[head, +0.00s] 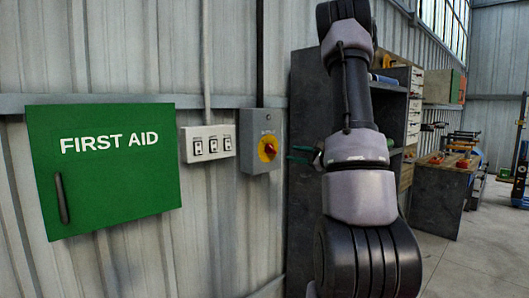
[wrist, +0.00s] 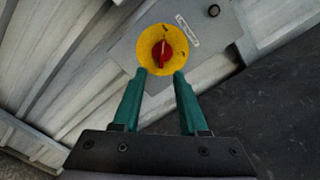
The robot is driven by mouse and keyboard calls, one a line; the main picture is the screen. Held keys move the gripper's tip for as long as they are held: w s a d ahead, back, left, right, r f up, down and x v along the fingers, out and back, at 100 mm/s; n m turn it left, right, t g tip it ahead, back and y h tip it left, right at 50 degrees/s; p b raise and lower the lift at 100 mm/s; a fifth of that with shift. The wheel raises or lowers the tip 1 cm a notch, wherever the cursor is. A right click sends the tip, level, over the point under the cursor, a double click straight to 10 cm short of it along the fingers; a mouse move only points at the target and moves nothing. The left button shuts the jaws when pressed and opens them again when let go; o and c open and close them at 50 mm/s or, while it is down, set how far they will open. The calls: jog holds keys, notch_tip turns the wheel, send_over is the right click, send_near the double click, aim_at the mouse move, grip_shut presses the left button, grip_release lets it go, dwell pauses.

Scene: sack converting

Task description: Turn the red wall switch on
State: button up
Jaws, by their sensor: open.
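The red wall switch (head: 269,148) is a red rotary knob on a yellow disc, on the front of a grey box (head: 246,134) on the corrugated wall. In the wrist view the red knob (wrist: 162,51) and its yellow disc (wrist: 146,44) show at the top middle. My gripper (wrist: 161,73) is open, its two green fingers just below the knob in that view, with nothing between them. In the head view my gripper (head: 303,154) is to the right of the box, partly hidden by my arm. I cannot tell whether the fingertips touch the disc.
A white panel with several small switches (head: 207,143) is on the wall left of the grey box. A green first aid cabinet (head: 115,190) hangs further left. A dark shelf unit (head: 303,85) stands right of the box, behind my arm. A workbench (head: 440,192) stands further back.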

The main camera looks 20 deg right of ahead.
aim_at(273, 149)
jog(key=x, duration=1.1)
jog(key=shift+d+f, duration=0.1)
jog(key=shift+d, duration=0.25)
grip_shut()
